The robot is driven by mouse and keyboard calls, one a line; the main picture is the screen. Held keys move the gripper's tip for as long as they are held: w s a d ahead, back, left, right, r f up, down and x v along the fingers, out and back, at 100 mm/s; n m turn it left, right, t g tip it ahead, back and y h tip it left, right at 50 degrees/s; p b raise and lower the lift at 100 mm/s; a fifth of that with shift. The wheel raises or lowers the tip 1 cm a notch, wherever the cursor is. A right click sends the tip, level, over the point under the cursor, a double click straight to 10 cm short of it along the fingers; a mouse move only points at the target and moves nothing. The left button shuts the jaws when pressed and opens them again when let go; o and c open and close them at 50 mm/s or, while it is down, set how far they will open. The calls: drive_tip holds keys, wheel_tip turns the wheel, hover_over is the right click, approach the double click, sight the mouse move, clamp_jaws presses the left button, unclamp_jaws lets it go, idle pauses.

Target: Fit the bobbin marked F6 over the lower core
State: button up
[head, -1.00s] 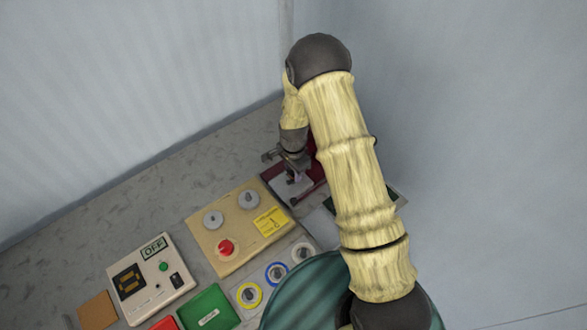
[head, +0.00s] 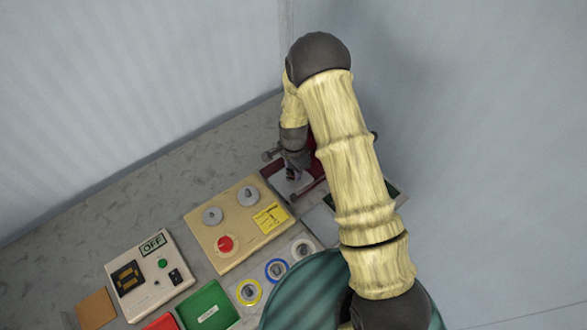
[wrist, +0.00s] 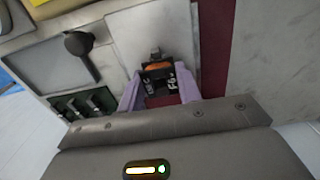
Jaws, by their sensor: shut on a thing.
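In the wrist view, a dark bobbin (wrist: 157,73) with an orange band sits between the two pale purple fingers of my gripper (wrist: 160,84). A white F6 mark shows on its near face, beside another label that I cannot read clearly. My gripper is shut on this bobbin. A small grey metal piece (wrist: 155,53) shows just beyond it, above a pale plate; I cannot tell whether this is the lower core or whether the bobbin touches it. In the head view, my gripper (head: 292,174) is small and partly shaded over the dark red fixture (head: 313,193).
A black-knobbed lever (wrist: 79,45) and a dark slotted tray (wrist: 86,104) lie left of the gripper in the wrist view. A beige panel with knobs (head: 236,222), a control box marked OFF (head: 150,276) and a green tray (head: 208,307) stand nearby. Walls close in behind.

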drive_tip(key=shift+f+b, duration=0.3)
drive_tip(key=shift+f, duration=0.25)
drive_tip(key=o, duration=0.9)
drive_tip(key=shift+r, duration=0.15)
wheel_tip(320, 180, up, 17)
drive_tip(key=b, duration=0.3)
drive_tip(key=shift+r, duration=0.1)
